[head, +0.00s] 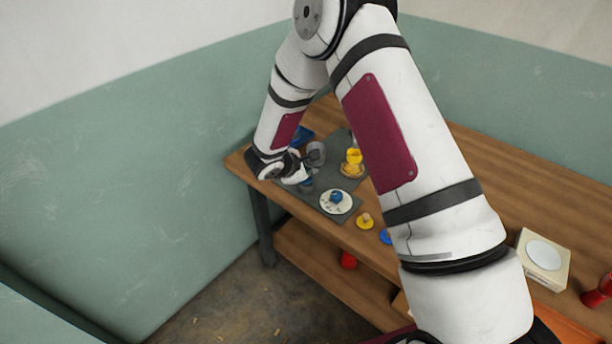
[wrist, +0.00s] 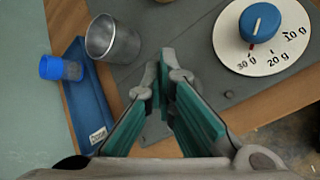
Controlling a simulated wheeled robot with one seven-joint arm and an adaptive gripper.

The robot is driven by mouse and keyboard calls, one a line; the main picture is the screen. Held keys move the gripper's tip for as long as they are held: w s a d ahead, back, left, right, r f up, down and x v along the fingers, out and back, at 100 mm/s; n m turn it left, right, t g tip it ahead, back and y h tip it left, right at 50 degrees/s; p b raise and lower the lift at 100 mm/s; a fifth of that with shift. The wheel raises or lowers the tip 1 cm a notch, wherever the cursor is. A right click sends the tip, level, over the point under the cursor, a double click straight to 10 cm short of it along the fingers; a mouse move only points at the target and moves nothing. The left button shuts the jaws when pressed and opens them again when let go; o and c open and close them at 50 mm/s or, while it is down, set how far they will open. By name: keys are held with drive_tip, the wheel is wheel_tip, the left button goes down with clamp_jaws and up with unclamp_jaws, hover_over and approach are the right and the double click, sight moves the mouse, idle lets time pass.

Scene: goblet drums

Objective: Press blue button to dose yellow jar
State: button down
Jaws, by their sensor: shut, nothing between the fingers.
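My gripper (wrist: 164,78) is shut and empty over the dark grey panel (wrist: 200,30) in the wrist view. In the head view my gripper (head: 304,182) is small, at the panel's near left side. A blue knob (wrist: 259,22) sits on a white dial (wrist: 231,43) marked 10 g, 20 g and 30 g, right of the fingertips. The knob also shows in the head view (head: 337,197). A yellow jar-like thing (head: 354,156) stands on the panel behind the dial. No separate blue push button can be made out.
A metal cup (wrist: 112,40) stands left of the fingers, beside a blue tray (wrist: 84,95) and a small blue container (wrist: 60,68). A yellow piece (head: 365,221) and a blue piece (head: 386,236) lie near the table's front edge. A pale box (head: 543,257) stands right.

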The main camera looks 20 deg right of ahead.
drive_tip(key=shift+f, duration=0.45)
idle(0.3)
drive_tip(key=shift+r, duration=1.45)
wheel_tip(320, 180, up, 5)
drive_tip(key=shift+p, duration=0.95)
